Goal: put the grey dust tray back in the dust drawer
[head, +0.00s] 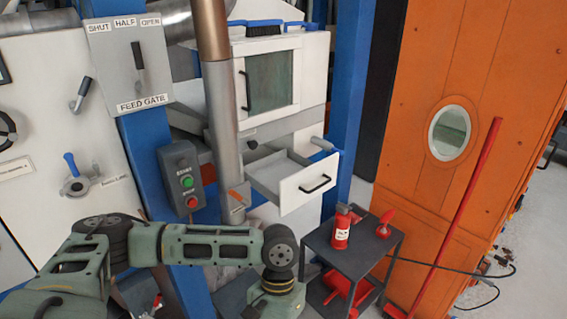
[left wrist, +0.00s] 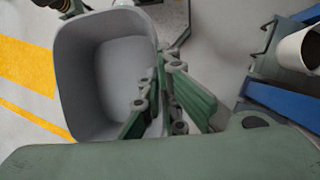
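The grey dust tray (left wrist: 105,40) shows in the left wrist view as a deep, rounded, empty-looking bin. My left gripper (left wrist: 158,82) has one finger inside the tray and one outside, closed on its right wall. My left arm crosses the lower left of the head view; its gripper and the tray are out of sight there. The dust drawer (head: 305,187), white-fronted with a black handle, stands pulled out below a windowed cabinet. Its visible inside is bare grey. My right gripper is in neither view.
Yellow floor marking (left wrist: 28,65) lies beside the tray.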

